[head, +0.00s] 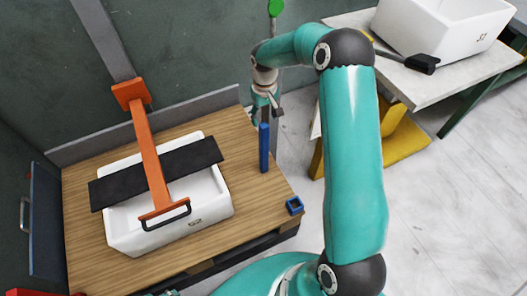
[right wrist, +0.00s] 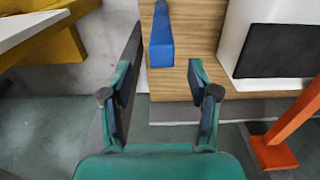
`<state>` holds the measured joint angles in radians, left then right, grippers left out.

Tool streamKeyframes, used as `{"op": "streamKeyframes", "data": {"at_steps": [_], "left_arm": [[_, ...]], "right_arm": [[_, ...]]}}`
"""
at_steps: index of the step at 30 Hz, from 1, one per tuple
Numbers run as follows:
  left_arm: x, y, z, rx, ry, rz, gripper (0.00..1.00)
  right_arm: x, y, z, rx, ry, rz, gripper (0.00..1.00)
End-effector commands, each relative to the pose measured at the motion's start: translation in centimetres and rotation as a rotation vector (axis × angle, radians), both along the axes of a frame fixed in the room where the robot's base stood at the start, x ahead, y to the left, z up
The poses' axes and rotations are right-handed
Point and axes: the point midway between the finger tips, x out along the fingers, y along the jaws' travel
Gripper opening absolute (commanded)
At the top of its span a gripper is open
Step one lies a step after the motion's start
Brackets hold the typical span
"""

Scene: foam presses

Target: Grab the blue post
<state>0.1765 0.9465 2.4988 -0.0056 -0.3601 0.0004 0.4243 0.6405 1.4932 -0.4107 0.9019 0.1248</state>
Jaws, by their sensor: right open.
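The blue post (head: 264,148) stands upright on the wooden table near its back right part. It also shows in the right wrist view (right wrist: 161,42), at the top middle. My right gripper (head: 268,112) is just above and behind the post's top in the head view. In the right wrist view my right gripper (right wrist: 160,95) is open and empty. The post lies ahead of the gap between its fingers, slightly beyond the tips. My left gripper is not in view.
A blue square holder (head: 295,205) sits at the table's (head: 90,240) right edge. A white tub (head: 165,235) with a black bar (head: 110,190) and an orange press arm (head: 150,160) is left of the post. Another white tub (head: 440,35) stands at the back right.

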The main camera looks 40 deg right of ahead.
Motion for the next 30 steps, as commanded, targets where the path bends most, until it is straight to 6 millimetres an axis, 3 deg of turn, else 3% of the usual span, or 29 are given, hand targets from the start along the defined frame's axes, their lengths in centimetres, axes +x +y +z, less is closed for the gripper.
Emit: {"op": "streamKeyframes", "data": {"at_steps": [3,11,21,29,30], "left_arm": [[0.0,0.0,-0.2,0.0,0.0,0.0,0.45],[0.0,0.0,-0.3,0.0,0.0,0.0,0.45],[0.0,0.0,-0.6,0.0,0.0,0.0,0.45],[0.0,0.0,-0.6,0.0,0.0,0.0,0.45],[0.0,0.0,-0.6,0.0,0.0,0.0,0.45]], "right_arm": [[0.0,0.0,-1.8,0.002,0.002,-0.001,0.6],[0.0,0.1,-3.2,0.001,0.001,0.0,0.6],[0.0,0.4,-7.5,0.001,0.001,0.002,0.6],[0.0,0.4,-7.7,0.0,-0.002,0.002,0.6],[0.0,0.4,-7.7,0.001,-0.001,0.002,0.54]]}}
